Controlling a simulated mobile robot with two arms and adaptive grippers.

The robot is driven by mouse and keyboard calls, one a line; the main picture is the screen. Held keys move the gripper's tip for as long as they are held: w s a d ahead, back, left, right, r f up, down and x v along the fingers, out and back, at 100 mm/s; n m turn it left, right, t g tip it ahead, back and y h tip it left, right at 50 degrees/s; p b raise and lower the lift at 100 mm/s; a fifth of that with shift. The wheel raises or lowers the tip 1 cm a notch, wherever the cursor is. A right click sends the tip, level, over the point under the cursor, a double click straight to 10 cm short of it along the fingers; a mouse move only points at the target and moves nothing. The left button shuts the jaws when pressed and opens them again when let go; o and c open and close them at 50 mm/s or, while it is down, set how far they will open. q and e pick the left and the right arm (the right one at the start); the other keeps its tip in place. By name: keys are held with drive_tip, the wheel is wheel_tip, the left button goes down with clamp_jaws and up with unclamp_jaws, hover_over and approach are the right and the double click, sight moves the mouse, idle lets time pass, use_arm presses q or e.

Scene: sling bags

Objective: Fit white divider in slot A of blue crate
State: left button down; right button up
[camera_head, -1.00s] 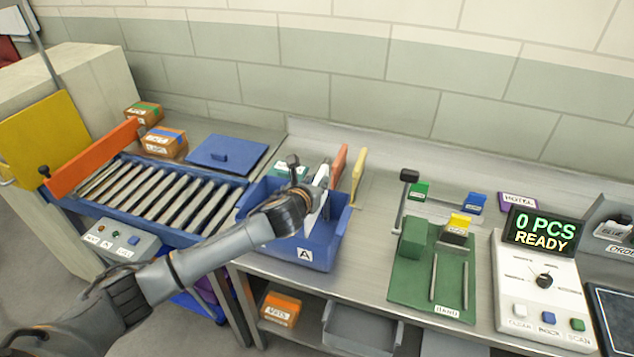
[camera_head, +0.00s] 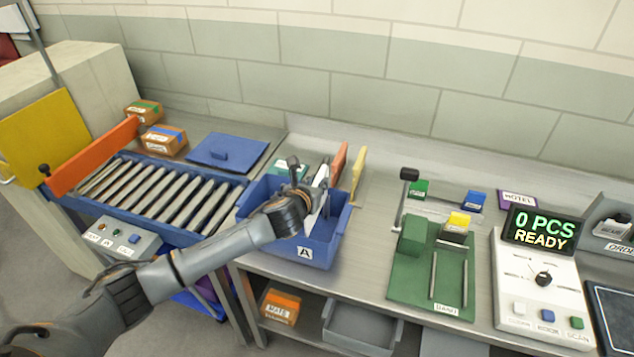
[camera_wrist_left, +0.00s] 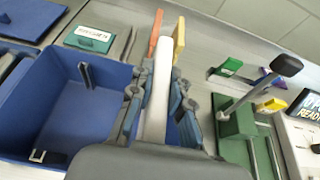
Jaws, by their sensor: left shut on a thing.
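The blue crate (camera_head: 325,254) sits on the bench with a label A on its front. My left gripper (camera_head: 316,197) is over the right part of the crate and shut on the white divider (camera_head: 323,178), which stands upright between its fingers. In the left wrist view the white divider (camera_wrist_left: 156,90) runs between the fingers of the left gripper (camera_wrist_left: 158,105), and the blue crate (camera_wrist_left: 75,95) opens to the left with small slot brackets on its walls. The divider's lower edge is hidden, so I cannot tell whether it sits in a slot. My right gripper is not in view.
An orange divider (camera_head: 340,163) and a yellow divider (camera_head: 357,168) stand just behind and right of the crate. A green fixture (camera_head: 408,285) with a lever stands to the right. A roller conveyor (camera_head: 150,190) lies left, with a blue lid (camera_head: 228,149) behind.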

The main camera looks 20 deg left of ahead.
sight(305, 226)
use_arm(q)
drive_tip(key=shift+f+b, duration=1.45)
drive_tip(key=shift+f, duration=1)
drive_tip(key=shift+s+f+b, duration=0.1)
drive_tip(key=shift+f+b, duration=1.65)
drive_tip(key=shift+f, duration=1.05)
drive_tip(key=c, duration=1.2)
unclamp_jaws()
drive_tip(key=shift+o, duration=0.2)
drive_tip(key=v, duration=1.2)
